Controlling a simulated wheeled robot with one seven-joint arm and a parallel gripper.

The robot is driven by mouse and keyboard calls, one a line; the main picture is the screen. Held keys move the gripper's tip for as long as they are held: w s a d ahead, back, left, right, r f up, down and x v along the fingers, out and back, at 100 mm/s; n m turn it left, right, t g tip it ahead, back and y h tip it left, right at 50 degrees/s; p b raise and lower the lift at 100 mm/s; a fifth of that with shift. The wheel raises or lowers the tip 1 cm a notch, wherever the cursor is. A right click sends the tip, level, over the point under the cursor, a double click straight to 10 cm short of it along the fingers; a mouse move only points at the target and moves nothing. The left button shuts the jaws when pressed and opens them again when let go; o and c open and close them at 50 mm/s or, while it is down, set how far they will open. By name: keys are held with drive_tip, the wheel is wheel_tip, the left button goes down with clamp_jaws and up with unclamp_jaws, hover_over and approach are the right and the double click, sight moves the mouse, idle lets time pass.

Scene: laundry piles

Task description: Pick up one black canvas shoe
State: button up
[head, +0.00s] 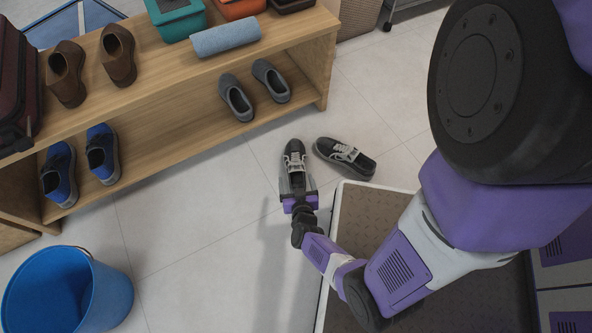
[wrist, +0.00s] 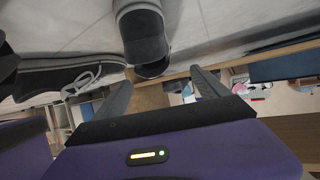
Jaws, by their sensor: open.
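Two black canvas shoes with white laces lie on the tiled floor. The left black canvas shoe (head: 294,160) points away from me, and the right black canvas shoe (head: 346,157) lies at an angle beside it. My gripper (head: 298,184) is open at the near end of the left shoe, one finger at each side in the head view. In the wrist view, which appears upside down, the left shoe (wrist: 144,36) shows above my open fingers (wrist: 162,80), and the right shoe (wrist: 60,77) is at the left. Whether a finger touches the shoe cannot be told.
A wooden shelf (head: 205,58) stands behind, with brown, blue and grey shoes, boxes and a rolled blue cloth (head: 225,37). A blue bucket (head: 66,291) is at the lower left. Bare floor (head: 190,225) lies left of my gripper.

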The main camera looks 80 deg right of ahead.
sight(296, 167)
drive_tip(key=shift+s+d+f+b, duration=0.3)
drive_tip(key=shift+d+f, duration=0.45)
drive_tip(key=shift+f, duration=0.1)
drive_tip(key=b+x, duration=0.3)
drive_tip(key=x, duration=0.4)
drive_tip(key=shift+d+b, duration=0.15)
drive_tip(key=shift+b, duration=0.25)
drive_tip(key=shift+r, duration=0.1)
drive_tip(key=shift+c, duration=0.4)
drive_tip(key=c, duration=1.7)
drive_tip(key=shift+r, duration=0.1)
drive_tip(key=shift+c, duration=0.2)
